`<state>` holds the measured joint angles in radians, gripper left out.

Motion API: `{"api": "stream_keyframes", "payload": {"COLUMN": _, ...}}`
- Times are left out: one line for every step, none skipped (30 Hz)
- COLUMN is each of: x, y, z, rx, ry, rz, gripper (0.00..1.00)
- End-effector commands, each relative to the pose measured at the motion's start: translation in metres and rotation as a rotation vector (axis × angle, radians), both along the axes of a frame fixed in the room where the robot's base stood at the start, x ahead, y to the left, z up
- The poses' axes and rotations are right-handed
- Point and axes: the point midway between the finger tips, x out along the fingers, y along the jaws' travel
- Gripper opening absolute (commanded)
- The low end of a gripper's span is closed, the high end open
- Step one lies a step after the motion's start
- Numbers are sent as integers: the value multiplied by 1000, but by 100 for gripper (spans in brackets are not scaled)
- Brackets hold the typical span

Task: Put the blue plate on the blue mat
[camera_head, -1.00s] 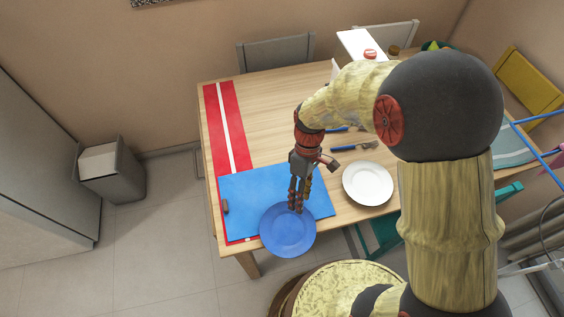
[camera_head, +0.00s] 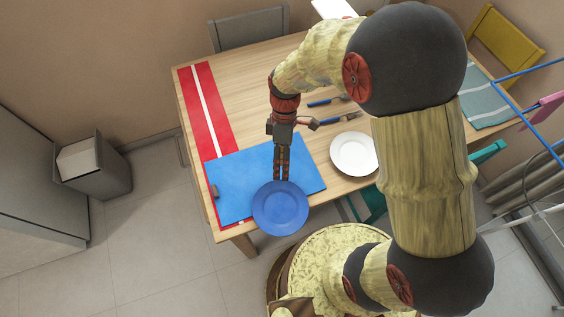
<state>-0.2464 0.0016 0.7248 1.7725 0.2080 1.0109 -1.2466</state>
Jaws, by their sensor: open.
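The blue plate (camera_head: 280,210) lies at the front edge of the table, its far part overlapping the blue mat (camera_head: 236,172) and its near part reaching past the mat and table edge. The blue mat lies flat at the table's front left corner, partly over a red mat with a white stripe. My gripper (camera_head: 281,178) points down at the plate's far rim. Its fingers are open. Whether they touch the plate cannot be told from this view.
A white plate (camera_head: 354,153) and blue-handled cutlery (camera_head: 334,119) lie right of my gripper. A small brown object (camera_head: 214,191) sits on the mat's left edge. The red striped mat (camera_head: 205,112) lies behind. The table (camera_head: 252,90) is bare at the back.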

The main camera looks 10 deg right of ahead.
Motion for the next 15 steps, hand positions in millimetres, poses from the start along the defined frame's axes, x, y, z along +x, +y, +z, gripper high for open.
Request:
{"api": "stream_keyframes", "payload": {"x": -3, "y": 0, "z": -7, "rx": 0, "ry": 2, "rz": 0, "gripper": 40}}
{"api": "stream_keyframes", "payload": {"x": -4, "y": 1, "z": -11, "rx": -1, "ry": 1, "rz": 0, "gripper": 40}}
{"api": "stream_keyframes", "payload": {"x": -7, "y": 1, "z": -17, "rx": -1, "ry": 2, "rz": 1, "gripper": 40}}
{"api": "stream_keyframes", "payload": {"x": -9, "y": 1, "z": -21, "rx": -1, "ry": 3, "rz": 1, "gripper": 40}}
{"api": "stream_keyframes", "payload": {"x": -11, "y": 2, "z": -26, "rx": -1, "ry": 3, "rz": 1, "gripper": 40}}
{"api": "stream_keyframes", "payload": {"x": -13, "y": 3, "z": -32, "rx": -1, "ry": 2, "rz": 1, "gripper": 40}}
{"api": "stream_keyframes", "payload": {"x": -14, "y": 3, "z": -36, "rx": -1, "ry": 2, "rz": 2, "gripper": 40}}
{"api": "stream_keyframes", "payload": {"x": -16, "y": 3, "z": -39, "rx": -1, "ry": 2, "rz": 2, "gripper": 40}}
{"api": "stream_keyframes", "payload": {"x": -18, "y": 4, "z": -44, "rx": -2, "ry": 1, "rz": 1, "gripper": 40}}
{"api": "stream_keyframes", "payload": {"x": -19, "y": 4, "z": -48, "rx": -1, "ry": 1, "rz": 0, "gripper": 40}}
{"api": "stream_keyframes", "payload": {"x": -21, "y": 4, "z": -51, "rx": -1, "ry": 1, "rz": 0, "gripper": 40}}
{"api": "stream_keyframes", "payload": {"x": -22, "y": 5, "z": -55, "rx": 0, "ry": 2, "rz": 0, "gripper": 40}}
{"api": "stream_keyframes", "payload": {"x": -24, "y": 5, "z": -58, "rx": 0, "ry": 2, "rz": 0, "gripper": 40}}
{"api": "stream_keyframes", "payload": {"x": -24, "y": 5, "z": -60, "rx": -1, "ry": 2, "rz": -1, "gripper": 40}}
{"api": "stream_keyframes", "payload": {"x": -25, "y": 6, "z": -62, "rx": 0, "ry": 1, "rz": -1, "gripper": 40}}
